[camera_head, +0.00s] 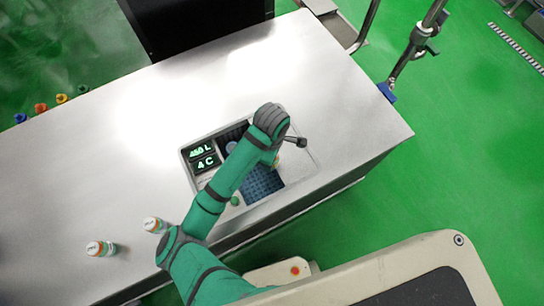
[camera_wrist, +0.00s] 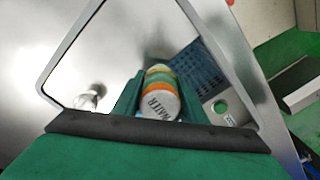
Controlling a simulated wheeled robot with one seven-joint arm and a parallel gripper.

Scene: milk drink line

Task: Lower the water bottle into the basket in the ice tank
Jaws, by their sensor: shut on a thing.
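The water bottle (camera_wrist: 160,100) has a white cap end lettered WATER and orange and green bands. In the wrist view it sits between the green fingers of my gripper (camera_wrist: 157,94), which is shut on it. The blue mesh basket (camera_head: 262,183) is in the ice tank (camera_head: 308,168), set into the metal counter. The basket also shows in the wrist view (camera_wrist: 202,72), beyond the bottle and to its right. My gripper is over the tank area. My arm hides part of the tank and most of the bottle in the head view. The bottle's height above the basket cannot be told.
Two similar bottles, one (camera_head: 101,248) and another (camera_head: 153,225), are on the counter (camera_head: 90,170) at lower left. A display (camera_head: 202,157) with green readouts is at the tank's left side. A dark lever (camera_head: 297,141) shows near my wrist. The counter's left part is mostly clear.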

